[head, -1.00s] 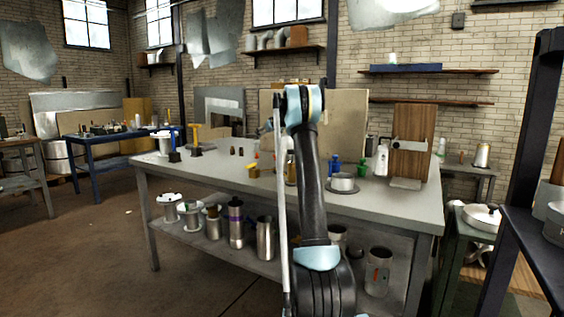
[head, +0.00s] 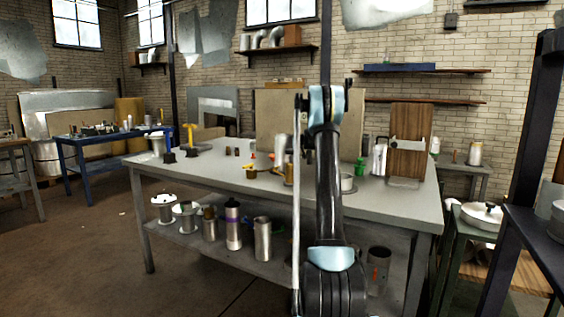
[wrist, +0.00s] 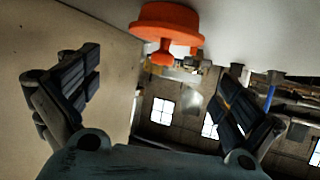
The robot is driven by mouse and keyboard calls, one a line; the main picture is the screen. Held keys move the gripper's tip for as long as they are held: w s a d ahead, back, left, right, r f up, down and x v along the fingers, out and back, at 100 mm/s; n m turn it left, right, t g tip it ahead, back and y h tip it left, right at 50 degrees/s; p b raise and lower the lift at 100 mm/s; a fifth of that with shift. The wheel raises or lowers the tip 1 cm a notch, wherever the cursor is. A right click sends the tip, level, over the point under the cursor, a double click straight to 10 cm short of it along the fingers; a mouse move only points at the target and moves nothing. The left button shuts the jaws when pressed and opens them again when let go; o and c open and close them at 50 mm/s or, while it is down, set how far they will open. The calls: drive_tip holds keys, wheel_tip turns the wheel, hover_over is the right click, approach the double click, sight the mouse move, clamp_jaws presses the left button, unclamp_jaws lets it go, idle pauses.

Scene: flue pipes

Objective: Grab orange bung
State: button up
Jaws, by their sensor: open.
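The orange bung (wrist: 167,28) shows close up at the top of the wrist view, which appears upside down. It has a wide round flange and a narrower stem, and it rests against the pale grey bench surface. My gripper (wrist: 155,95) is open, with one dark-padded finger at the left and one at the right. The bung lies beyond the fingertips, roughly between them and apart from both. In the head view my own arm hides the gripper, and I cannot pick out the bung for certain there.
A dark post rack (head: 530,150) stands close on the right. A tan board edge (wrist: 60,30) fills the wrist view's left side.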

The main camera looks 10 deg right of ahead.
drive_tip(key=shift+s+a+f, duration=0.1)
drive_tip(key=shift+s, duration=0.05)
drive_tip(key=shift+a+f+n, duration=0.1)
drive_tip(key=shift+n, duration=0.2)
drive_tip(key=shift+x, duration=3.6)
drive_tip(key=shift+c, duration=0.2)
drive_tip(key=c, duration=1.1)
